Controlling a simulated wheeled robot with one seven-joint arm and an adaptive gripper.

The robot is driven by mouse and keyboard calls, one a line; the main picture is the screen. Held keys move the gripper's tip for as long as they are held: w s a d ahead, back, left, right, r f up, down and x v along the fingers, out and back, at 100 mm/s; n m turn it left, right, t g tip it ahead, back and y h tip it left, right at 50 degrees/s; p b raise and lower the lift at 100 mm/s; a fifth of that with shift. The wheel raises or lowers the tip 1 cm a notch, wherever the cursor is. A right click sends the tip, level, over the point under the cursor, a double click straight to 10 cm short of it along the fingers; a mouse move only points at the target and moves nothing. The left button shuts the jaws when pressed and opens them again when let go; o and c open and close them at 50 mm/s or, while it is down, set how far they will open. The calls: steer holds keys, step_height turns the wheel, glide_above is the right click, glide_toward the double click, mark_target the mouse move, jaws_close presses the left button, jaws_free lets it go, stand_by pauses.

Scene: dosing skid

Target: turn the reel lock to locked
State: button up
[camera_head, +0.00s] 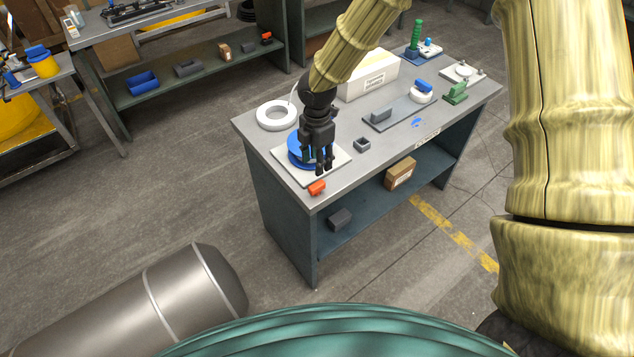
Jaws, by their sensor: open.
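A blue reel (296,150) sits on a pale square plate (290,172) at the near left corner of the workbench. My gripper (323,168) is open, pointing down over the right side of the reel, and hides part of it. I cannot tell whether the fingers touch anything. A small orange-red block (317,188) lies at the plate's near corner, just below the fingertips in the picture. I cannot make out for sure which part is the reel lock, or its position; it may be hidden behind my gripper.
On the workbench (345,180) are a white ring-shaped coil (276,115), a small dark grey square block (362,144), a grey plate with a block (385,118) and a cream box (370,78). A carton (400,173) stands on the lower shelf.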

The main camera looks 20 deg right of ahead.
mark_target(317, 184)
steer(key=shift+f+p, duration=1.35)
steer(key=shift+f, duration=4)
steer(key=shift+c, duration=0.2)
jaws_close()
